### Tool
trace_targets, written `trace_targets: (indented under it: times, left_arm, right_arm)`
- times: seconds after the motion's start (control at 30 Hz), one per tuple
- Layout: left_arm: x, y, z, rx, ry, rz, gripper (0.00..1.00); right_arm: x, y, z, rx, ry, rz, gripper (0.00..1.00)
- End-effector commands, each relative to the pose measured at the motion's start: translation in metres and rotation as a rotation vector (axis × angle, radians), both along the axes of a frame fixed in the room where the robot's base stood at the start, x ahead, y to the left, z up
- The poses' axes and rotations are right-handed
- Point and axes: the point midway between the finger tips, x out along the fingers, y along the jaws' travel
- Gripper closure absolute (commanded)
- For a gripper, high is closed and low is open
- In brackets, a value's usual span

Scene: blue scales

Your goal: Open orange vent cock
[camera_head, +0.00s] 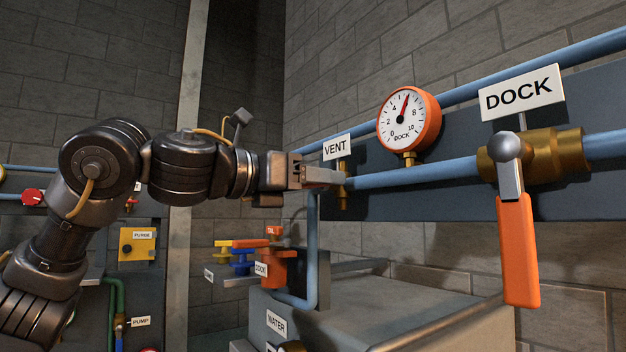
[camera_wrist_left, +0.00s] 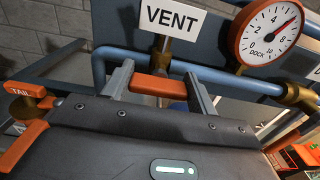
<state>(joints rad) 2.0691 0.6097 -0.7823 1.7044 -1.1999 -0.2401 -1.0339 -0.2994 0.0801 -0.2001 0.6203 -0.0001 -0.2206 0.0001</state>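The VENT sign (camera_head: 337,147) stands over a brass vent cock (camera_head: 343,199) on the blue pipe in the head view. The cock's orange handle (camera_wrist_left: 158,86) shows in the left wrist view, below the brass stem. My left gripper (camera_head: 328,178) is at the cock, its fingers pointing at the pipe. In the left wrist view its two grey fingers (camera_wrist_left: 160,84) stand apart, one at each end of the visible handle. Firm contact with the handle cannot be made out. In the head view the gripper mostly hides the handle. My right gripper is not in view.
A DOCK gauge (camera_head: 408,121) sits right of the cock. Farther right is a brass DOCK valve (camera_head: 545,156) with an orange lever (camera_head: 518,250) hanging down. Below left are small coloured cocks, including an orange TAIL handle (camera_wrist_left: 22,91). A grey block (camera_head: 390,310) stands below.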

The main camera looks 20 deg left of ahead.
Motion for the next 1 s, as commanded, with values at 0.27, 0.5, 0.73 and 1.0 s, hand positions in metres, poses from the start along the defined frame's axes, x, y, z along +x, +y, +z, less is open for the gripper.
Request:
trace_targets:
  times: [0.27, 0.5, 0.73, 1.0]
  left_arm:
    - [0.0, 0.0, 0.0, -0.008, 0.007, -0.001, 0.65]
    - [0.0, 0.0, -0.001, -0.077, 0.064, -0.001, 0.65]
    - [0.001, 0.001, -0.002, -0.221, 0.18, -0.002, 0.65]
    - [0.002, 0.002, -0.003, -0.418, 0.345, -0.002, 0.65]
  right_arm:
    - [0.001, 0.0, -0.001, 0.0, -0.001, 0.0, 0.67]
    - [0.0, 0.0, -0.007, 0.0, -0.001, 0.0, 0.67]
    - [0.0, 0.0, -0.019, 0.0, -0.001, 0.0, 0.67]
    - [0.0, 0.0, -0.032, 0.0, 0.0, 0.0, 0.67]
